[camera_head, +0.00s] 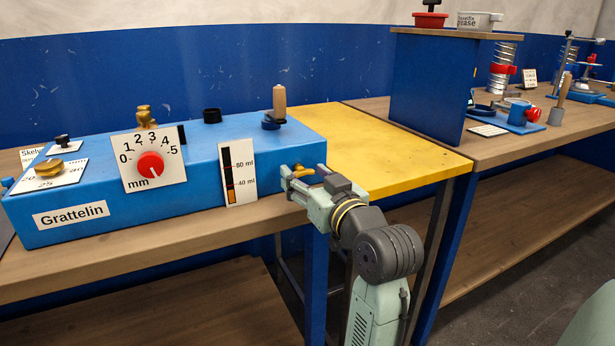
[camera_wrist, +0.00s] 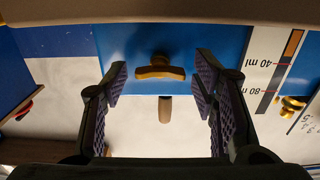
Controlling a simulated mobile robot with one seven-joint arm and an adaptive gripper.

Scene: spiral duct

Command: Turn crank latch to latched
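A small brass handle (camera_head: 303,171), which looks like the crank latch, sits on the front of the blue Grattelin box (camera_head: 90,215), near its right end. In the wrist view, the brass handle (camera_wrist: 160,70) is a crossbar lying roughly level on the blue face. No latched mark is readable. My gripper (camera_head: 306,184) is in front of it. In the wrist view, my gripper (camera_wrist: 160,85) is open, with one finger on each side of the handle and a clear gap to each. A wooden crank grip (camera_head: 279,100) stands upright on the box top; it also shows in the wrist view (camera_wrist: 165,109).
Left of the handle are a level gauge (camera_head: 239,177) and a red dial knob (camera_head: 150,164). A bare yellow tabletop (camera_head: 390,150) lies to the right. Farther right, a blue-sided shelf (camera_head: 430,85) stands on a wooden bench with several devices.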

